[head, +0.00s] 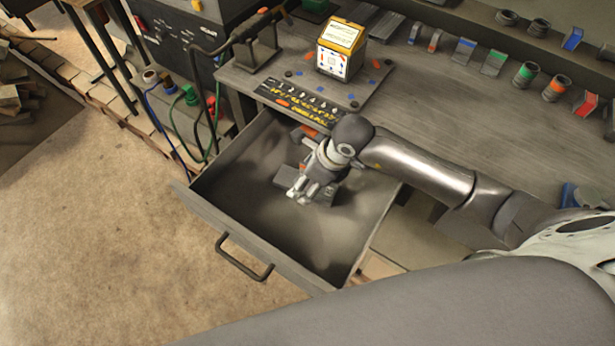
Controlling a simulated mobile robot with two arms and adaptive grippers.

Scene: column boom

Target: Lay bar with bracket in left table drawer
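The table drawer (237,225) is pulled out, and its inside is visible from above. A dark grey bar-like piece (285,177), probably the bar with bracket, is low inside the drawer towards the back, partly hidden by my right gripper. My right gripper (311,197) reaches in from the right with its pale fingertips pointing down at this piece. I cannot tell whether the fingers grip it or only lie over it, nor whether it rests on the drawer floor. My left gripper is not in view.
The grey workbench (455,125) is above the drawer. On it stand a yellow-and-white box (340,50), a black labelled strip (298,101) and several coloured clamps and rings at the back. A dark machine with cables (185,45) is on the left. The drawer's front half is empty.

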